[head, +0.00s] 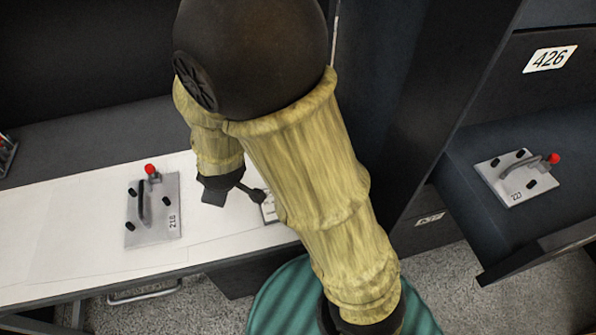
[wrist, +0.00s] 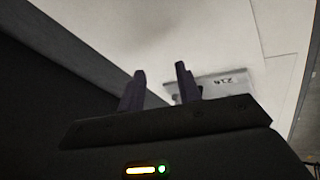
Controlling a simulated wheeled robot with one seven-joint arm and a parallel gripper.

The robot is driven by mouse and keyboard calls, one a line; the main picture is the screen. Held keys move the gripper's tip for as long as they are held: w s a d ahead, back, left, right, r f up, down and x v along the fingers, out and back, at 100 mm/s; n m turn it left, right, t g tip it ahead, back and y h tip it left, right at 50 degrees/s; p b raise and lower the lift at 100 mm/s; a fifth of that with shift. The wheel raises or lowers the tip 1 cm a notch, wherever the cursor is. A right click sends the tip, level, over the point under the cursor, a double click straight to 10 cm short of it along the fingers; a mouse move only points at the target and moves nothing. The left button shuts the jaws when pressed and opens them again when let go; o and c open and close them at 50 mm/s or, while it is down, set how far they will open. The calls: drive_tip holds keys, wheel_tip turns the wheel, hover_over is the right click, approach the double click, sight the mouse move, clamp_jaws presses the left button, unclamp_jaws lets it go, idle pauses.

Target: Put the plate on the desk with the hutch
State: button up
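A grey metal plate (head: 165,222) with a handle, a red knob and black studs lies on the white top of a desk (head: 70,245), left of my gripper. A small part of a third plate (head: 269,209) shows beside my gripper, mostly hidden by my arm. My gripper (head: 236,195) is over the desk, fingers apart. In the wrist view my gripper (wrist: 161,70) is open with nothing visible between the fingers, and a labelled plate (wrist: 232,80) lies beyond the right finger.
The open dark drawer (head: 562,150) juts out at the right, below a drawer front marked 426 (head: 550,59). A dark cabinet side (head: 385,110) stands between desk and drawer. Part of another red-tipped object (head: 6,152) shows at the left edge. White desktop left of the plate is clear.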

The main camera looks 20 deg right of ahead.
drive_tip(key=s+d+r+m+g, duration=0.1)
drive_tip(key=s+d+r+m, duration=0.1)
drive_tip(key=d+m, duration=0.4)
drive_tip(key=s+d+r+m+g+h, duration=0.1)
drive_tip(key=s+d+m, duration=0.4)
drive_tip(key=d, duration=0.6)
drive_tip(key=shift+r+m+g, duration=0.5)
drive_tip(key=shift+r+g, duration=0.1)
drive_tip(key=shift+r, duration=0.35)
drive_tip(key=shift+d, duration=0.15)
